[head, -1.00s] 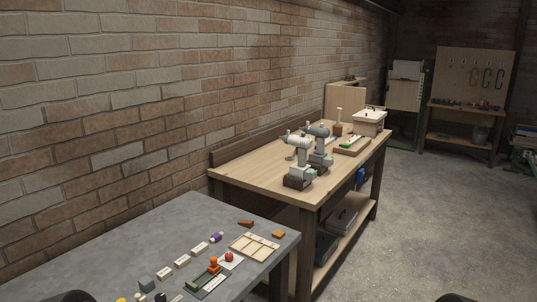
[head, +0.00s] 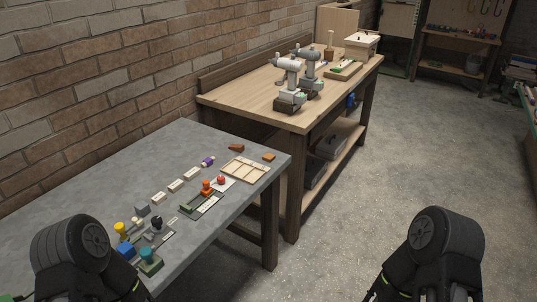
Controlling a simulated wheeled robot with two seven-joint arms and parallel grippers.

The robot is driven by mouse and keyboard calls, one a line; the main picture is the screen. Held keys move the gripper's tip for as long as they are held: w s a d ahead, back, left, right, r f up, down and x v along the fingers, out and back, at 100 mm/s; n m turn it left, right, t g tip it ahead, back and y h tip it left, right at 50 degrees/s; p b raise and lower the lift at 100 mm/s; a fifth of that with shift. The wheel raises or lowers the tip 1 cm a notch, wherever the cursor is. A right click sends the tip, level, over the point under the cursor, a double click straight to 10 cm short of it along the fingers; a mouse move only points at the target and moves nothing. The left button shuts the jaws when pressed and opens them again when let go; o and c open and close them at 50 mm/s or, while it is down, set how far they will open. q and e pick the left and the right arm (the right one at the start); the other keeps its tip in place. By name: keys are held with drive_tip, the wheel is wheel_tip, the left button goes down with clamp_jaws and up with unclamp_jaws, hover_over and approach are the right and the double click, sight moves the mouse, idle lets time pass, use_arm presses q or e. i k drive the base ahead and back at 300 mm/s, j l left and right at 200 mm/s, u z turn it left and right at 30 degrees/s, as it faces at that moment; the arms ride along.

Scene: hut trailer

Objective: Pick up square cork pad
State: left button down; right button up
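A small flat orange-brown piece (head: 269,157), which looks like the square cork pad, lies on the grey table near its far right corner, just beyond a light wooden compartment tray (head: 232,176). A darker reddish-brown wedge-like piece (head: 237,147) lies to its left; at this size I cannot be sure of either material. My two black arms come in at the bottom left and bottom right of the head view. Their grippers are not visible, and both arms are well apart from the orange-brown piece.
The grey table (head: 120,180) also bears pale blocks (head: 175,186), a red-orange figure (head: 206,187), a purple piece (head: 207,161), and several stamp-like items near the front. A wooden bench (head: 235,97) with two drill-like tools stands behind. Open concrete floor (head: 340,225) lies to the right.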

sight(267, 157)
drive_tip(key=i+l, duration=1.75)
